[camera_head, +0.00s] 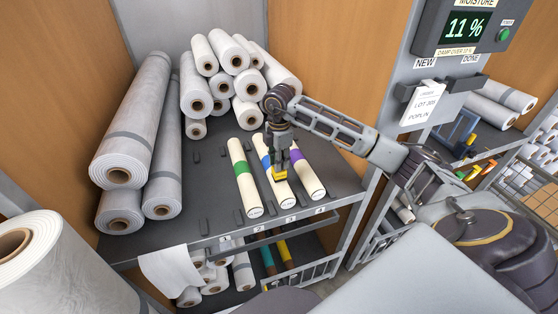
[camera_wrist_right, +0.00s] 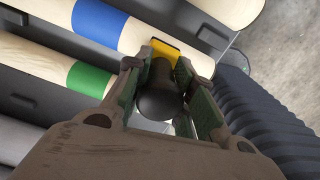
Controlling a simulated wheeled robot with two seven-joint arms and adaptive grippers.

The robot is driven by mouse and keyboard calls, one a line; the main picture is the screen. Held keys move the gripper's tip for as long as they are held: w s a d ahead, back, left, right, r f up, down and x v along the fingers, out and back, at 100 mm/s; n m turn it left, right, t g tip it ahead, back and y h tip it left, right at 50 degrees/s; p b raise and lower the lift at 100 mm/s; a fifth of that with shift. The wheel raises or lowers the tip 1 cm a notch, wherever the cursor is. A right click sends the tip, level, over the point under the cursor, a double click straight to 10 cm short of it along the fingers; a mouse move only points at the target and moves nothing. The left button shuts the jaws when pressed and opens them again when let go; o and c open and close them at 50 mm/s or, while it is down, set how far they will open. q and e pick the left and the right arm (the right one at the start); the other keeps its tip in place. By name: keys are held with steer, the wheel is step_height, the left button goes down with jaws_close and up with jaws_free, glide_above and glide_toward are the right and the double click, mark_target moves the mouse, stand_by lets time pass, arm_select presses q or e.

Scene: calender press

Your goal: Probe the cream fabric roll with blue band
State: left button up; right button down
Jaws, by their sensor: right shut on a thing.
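The cream fabric roll with blue band (camera_head: 265,155) lies on the shelf between a cream roll with a green band (camera_head: 245,180) and one with a purple band (camera_head: 305,170). My right gripper (camera_head: 280,158) is shut on a dark probe with a yellow end (camera_head: 278,174). The yellow end is at the blue-banded roll, toward its near end from the band; contact cannot be told for sure. In the right wrist view, the dark probe body (camera_wrist_right: 158,97) sits between the fingers, with the blue band (camera_wrist_right: 98,20) at upper left. My left gripper is not in view.
A moisture display (camera_head: 466,27) reads 11 %, with a "damp over 10 %" label. A card (camera_head: 422,103) reading "LOT 208 POPLIN" hangs at the NEW holder. Grey rolls (camera_head: 130,130) and stacked white rolls (camera_head: 235,60) stand left and behind. A large roll (camera_head: 70,270) fills the near left.

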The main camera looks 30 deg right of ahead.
steer(key=shift+r, duration=0.1)
stand_by(0.3)
steer(key=shift+r+p, duration=2.15)
steer(key=shift+r, duration=1.25)
